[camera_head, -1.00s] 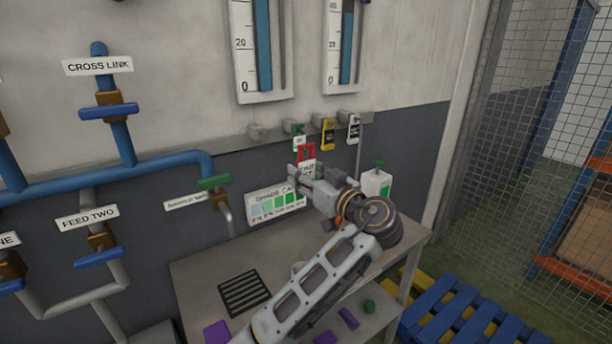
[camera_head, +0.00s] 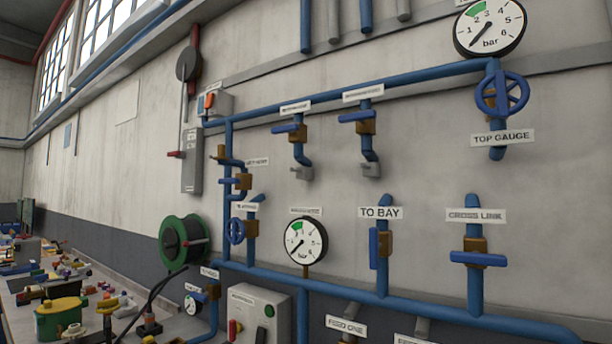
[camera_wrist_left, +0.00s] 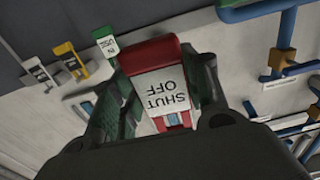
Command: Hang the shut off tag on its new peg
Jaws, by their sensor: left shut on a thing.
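In the left wrist view the shut off tag (camera_wrist_left: 165,88) is a white plate with black "SHUT OFF" lettering and a red top, seen upside down. My left gripper (camera_wrist_left: 157,78) is shut on it, with a dark green-padded finger on each side. The tag's relation to any peg behind it is hidden. A green and white "IN USE" tag (camera_wrist_left: 106,42), a yellow tag (camera_wrist_left: 70,60) and a black and white tag (camera_wrist_left: 40,74) hang in a row to the left. Neither gripper shows in the head view.
The head view shows blue wall pipes (camera_head: 400,302), a "TO BAY" label (camera_head: 381,213), a "CROSS LINK" label (camera_head: 477,215), a lower pressure gauge (camera_head: 305,241) and a green reel (camera_head: 182,242). A grey control box (camera_head: 259,313) stands below. Small parts clutter the bench at left.

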